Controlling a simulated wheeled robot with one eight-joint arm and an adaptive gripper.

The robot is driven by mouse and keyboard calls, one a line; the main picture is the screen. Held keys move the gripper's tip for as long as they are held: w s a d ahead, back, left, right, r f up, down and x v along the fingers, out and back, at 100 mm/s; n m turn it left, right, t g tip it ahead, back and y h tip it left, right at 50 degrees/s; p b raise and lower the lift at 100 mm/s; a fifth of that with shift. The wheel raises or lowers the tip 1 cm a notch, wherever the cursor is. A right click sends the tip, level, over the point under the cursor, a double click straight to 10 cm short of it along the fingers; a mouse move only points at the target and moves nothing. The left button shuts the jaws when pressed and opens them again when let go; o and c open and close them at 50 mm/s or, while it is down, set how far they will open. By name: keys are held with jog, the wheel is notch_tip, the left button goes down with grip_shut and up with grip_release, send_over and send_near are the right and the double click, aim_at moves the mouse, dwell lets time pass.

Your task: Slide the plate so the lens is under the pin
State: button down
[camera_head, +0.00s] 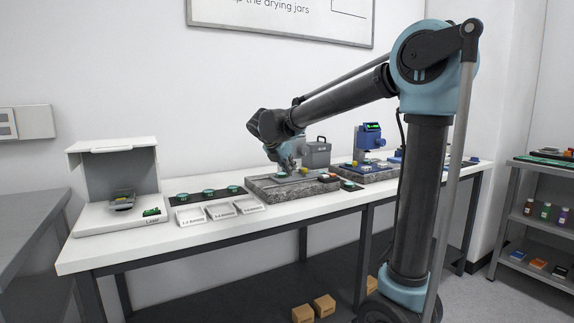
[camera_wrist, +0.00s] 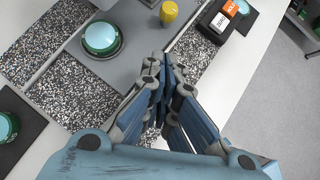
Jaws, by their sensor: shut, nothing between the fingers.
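In the wrist view a grey plate (camera_wrist: 128,66) lies on a speckled granite block (camera_wrist: 62,95). A pale blue lens in a green ring (camera_wrist: 101,36) sits on the plate. My gripper (camera_wrist: 164,62) is shut and empty, with its fingertips at the plate's near right edge, right of and below the lens. I cannot tell whether they touch the plate. A yellow knob (camera_wrist: 168,12) stands beyond the fingertips. In the head view my gripper (camera_head: 288,163) is low over the granite block (camera_head: 270,195). I cannot make out the pin in either view.
Another green-ringed lens (camera_wrist: 5,126) lies on a dark mat at left.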

aim_at(303, 177)
jog(key=w+f, duration=0.1)
jog(key=w+d, duration=0.1)
jog(key=w+d+f, duration=0.1)
jog(key=w, duration=0.1)
jog(key=shift+d+f, duration=0.15)
jog(key=shift+f, duration=0.15)
jog(key=shift+w+d, duration=0.4)
jog(key=shift+w, duration=0.35)
